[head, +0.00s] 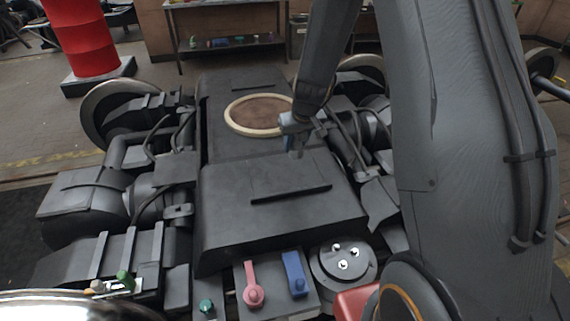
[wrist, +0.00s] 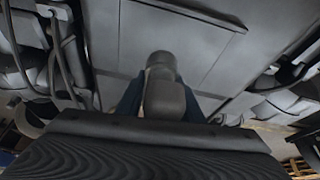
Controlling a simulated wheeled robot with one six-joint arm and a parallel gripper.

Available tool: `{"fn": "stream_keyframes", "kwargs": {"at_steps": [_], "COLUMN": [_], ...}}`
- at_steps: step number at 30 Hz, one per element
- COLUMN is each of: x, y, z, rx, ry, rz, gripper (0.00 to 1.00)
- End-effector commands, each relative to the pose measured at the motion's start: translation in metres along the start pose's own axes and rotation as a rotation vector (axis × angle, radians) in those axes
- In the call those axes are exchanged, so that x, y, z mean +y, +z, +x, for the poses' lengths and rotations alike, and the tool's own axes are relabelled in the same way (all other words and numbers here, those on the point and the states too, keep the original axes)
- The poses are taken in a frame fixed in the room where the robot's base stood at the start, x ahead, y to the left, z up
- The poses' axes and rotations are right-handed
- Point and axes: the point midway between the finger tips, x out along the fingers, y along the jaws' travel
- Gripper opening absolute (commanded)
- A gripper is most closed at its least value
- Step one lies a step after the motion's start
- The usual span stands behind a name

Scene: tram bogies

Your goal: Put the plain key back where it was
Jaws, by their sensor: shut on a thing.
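My gripper (head: 293,143) hangs over the middle of the dark bogie frame, just right of the round ring. In the wrist view my gripper (wrist: 163,100) has its dark blue fingers shut on either side of a plain grey piece with a rounded end, which I take to be the plain key (wrist: 164,92). In the head view only a small grey part of this key (head: 296,153) shows below the fingers. I cannot tell whether it touches the frame. A pink key-like piece (head: 252,286) and a blue one (head: 294,273) sit on the near block.
A pale ring with a brown centre (head: 233,122) lies on the frame. A raised dark cover (head: 285,215) stands nearer. A round disc with shiny studs (head: 343,277) is at the near right. Wheels and cables flank both sides.

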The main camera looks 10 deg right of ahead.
Motion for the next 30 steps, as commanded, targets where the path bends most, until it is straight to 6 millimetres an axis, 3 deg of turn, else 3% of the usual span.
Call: {"fn": "stream_keyframes", "kwargs": {"at_steps": [10, 21, 30], "x": [0.008, 0.008, 0.008], "y": [-0.019, -0.003, 0.001], "z": [0.023, 0.07, 0.08], "rx": [0.012, 0.014, 0.015], "ry": [0.029, 0.03, 0.031], "rz": [0.092, 0.099, 0.098], "gripper": [0.0, 0.0, 0.0]}}
